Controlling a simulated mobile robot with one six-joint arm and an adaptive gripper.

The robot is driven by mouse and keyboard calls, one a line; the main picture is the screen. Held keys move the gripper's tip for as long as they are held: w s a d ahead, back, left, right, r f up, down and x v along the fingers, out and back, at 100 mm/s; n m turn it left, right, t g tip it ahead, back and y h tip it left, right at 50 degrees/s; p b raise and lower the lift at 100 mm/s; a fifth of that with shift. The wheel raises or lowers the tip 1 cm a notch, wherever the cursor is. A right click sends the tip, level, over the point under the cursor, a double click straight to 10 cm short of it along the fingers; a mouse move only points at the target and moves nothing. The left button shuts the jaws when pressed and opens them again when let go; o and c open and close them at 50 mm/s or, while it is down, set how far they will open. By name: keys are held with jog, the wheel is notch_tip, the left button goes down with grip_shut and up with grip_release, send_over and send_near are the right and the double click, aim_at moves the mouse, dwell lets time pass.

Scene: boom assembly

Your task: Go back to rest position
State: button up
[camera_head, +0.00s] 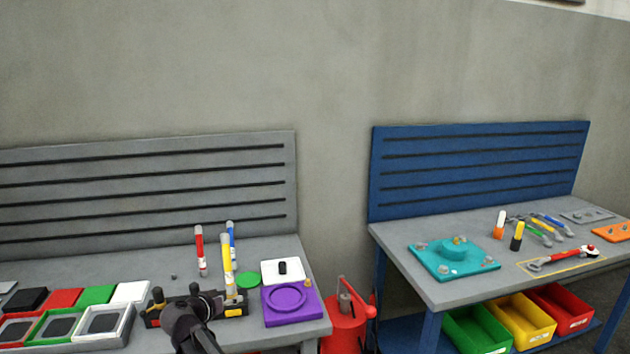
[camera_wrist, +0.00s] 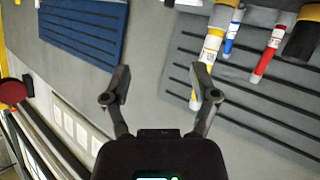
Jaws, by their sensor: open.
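My gripper (camera_head: 205,292) is at the bottom of the head view, low over the front of the grey bench (camera_head: 95,264). In the wrist view my gripper (camera_wrist: 152,94) has its two black fingers spread wide, with nothing between them. A yellow-and-white marker (camera_head: 228,266) stands upright just right of my gripper. In the wrist view the yellow marker (camera_wrist: 210,50) overlaps the right fingertip; I cannot tell whether they touch. A red marker (camera_head: 200,252) and a blue marker (camera_head: 231,240) stand upright behind it.
A black holder (camera_head: 236,308) lies beside my gripper. A purple plate (camera_head: 290,315) is right of it; coloured trays (camera_head: 103,322) are left. A red machine (camera_head: 343,325) stands between the benches. The blue bench (camera_head: 400,245) carries a teal plate (camera_head: 425,262). The space above the benches is clear.

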jog(key=s+d+f+g, duration=0.2)
jog(key=d+f+g, duration=0.1)
jog(key=d, duration=0.9)
jog(key=s+d+f+g, duration=0.1)
jog(key=d+f+g, duration=0.3)
jog(key=d, duration=0.8)
jog(key=s+d+f+g+y, duration=0.2)
jog(key=s+d, duration=0.5)
jog(key=d, duration=0.1)
jog(key=s+d+f+n+g+y, duration=0.1)
jog(key=s+d+g+y, duration=0.1)
jog(key=s+d, duration=0.5)
jog(key=shift+d+f+g+y, duration=0.4)
jog(key=shift+d+y, duration=0.2)
jog(key=shift+d, duration=0.25)
jog(key=shift+s, duration=0.1)
jog(key=shift+c, duration=1.4)
